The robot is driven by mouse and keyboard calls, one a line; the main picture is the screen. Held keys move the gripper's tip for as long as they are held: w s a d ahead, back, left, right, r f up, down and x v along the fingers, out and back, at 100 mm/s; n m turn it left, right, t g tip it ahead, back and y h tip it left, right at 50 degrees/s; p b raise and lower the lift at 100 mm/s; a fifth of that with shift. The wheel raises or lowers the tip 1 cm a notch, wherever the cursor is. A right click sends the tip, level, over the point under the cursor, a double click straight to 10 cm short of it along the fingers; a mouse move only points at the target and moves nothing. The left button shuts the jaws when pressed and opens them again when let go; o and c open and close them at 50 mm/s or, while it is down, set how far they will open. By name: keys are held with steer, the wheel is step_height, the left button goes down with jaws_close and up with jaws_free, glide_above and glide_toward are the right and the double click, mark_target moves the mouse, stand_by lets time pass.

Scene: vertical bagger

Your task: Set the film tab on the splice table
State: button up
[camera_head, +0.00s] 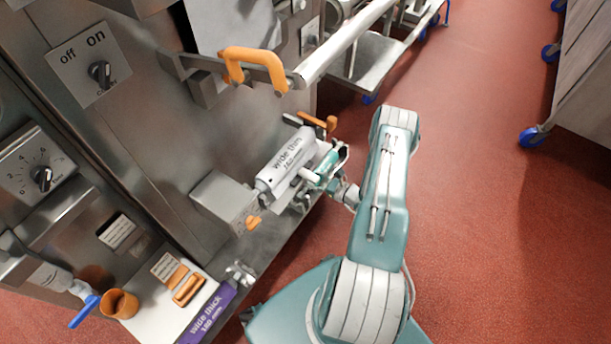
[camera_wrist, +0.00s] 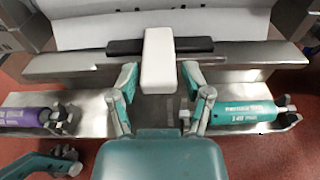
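In the wrist view, a white block-like tab (camera_wrist: 158,62), which looks like the film tab, lies between the two fingers of my gripper (camera_wrist: 159,72). A gap shows between the tab and each finger, so my gripper is open around it. The tab's far end crosses a dark bar (camera_wrist: 122,47) on a steel ledge (camera_wrist: 75,64), which may be the splice table. In the head view, my gripper (camera_head: 325,165) is beside a white roll marked "wide thin" (camera_head: 285,160). The tab is not distinct there.
A purple roll (camera_wrist: 22,117) and a teal roll (camera_wrist: 240,113) lie on either side in the wrist view. An orange-handled bar (camera_head: 255,62) juts out above my gripper in the head view. A steel box (camera_head: 222,200) stands left of the roll.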

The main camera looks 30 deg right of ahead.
mark_target(316, 178)
steer(key=shift+c, duration=1.4)
steer(key=shift+r, duration=1.1)
steer(key=shift+r, duration=1.7)
steer(key=f+v, duration=0.1)
steer(key=v, duration=1.1)
steer(key=shift+f, duration=0.3)
